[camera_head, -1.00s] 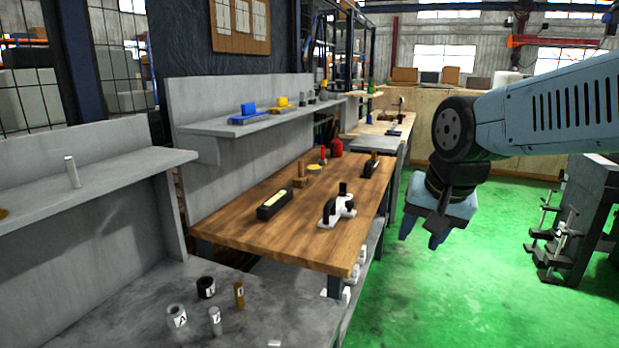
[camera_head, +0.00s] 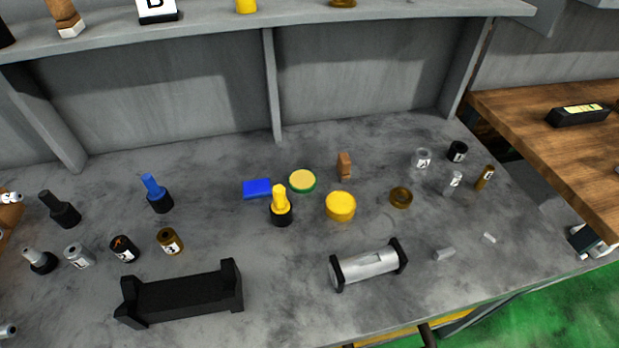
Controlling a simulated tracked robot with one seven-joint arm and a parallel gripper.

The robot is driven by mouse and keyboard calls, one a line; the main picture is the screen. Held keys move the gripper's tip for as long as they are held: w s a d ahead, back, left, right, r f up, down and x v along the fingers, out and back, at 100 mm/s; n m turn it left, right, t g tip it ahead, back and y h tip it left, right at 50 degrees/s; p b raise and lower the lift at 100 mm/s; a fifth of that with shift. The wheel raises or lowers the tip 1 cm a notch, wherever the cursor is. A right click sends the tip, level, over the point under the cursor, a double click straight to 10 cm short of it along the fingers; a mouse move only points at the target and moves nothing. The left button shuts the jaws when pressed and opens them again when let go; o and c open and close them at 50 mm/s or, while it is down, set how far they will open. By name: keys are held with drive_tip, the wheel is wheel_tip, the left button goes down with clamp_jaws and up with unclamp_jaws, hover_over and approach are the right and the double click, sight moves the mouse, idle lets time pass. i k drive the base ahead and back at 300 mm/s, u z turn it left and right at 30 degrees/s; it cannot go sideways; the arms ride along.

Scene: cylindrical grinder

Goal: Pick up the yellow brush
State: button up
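The yellow brush (camera_head: 280,196) stands upright on the grey workbench (camera_head: 300,240), near its middle. It has a yellow handle and a wider black lower part. A blue block (camera_head: 257,188) and a green-rimmed yellow disc (camera_head: 302,181) lie close behind it. A yellow round container (camera_head: 340,206) stands to its right, apart from it. My gripper is not in view now.
Similar blue (camera_head: 155,190), black (camera_head: 60,209) and grey (camera_head: 39,260) brush-like pieces stand at the left. A black cradle (camera_head: 183,294) and a silver cylinder (camera_head: 368,264) lie at the front. The bench between them and the yellow brush is clear.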

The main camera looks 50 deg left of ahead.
sight(280, 206)
drive_tip(key=z, duration=0.75)
drive_tip(key=i, duration=0.15)
drive_tip(key=u, duration=3.2)
drive_tip(key=k, duration=0.8)
drive_tip(key=u, duration=0.25)
drive_tip(key=i, duration=0.8)
drive_tip(key=z, duration=0.15)
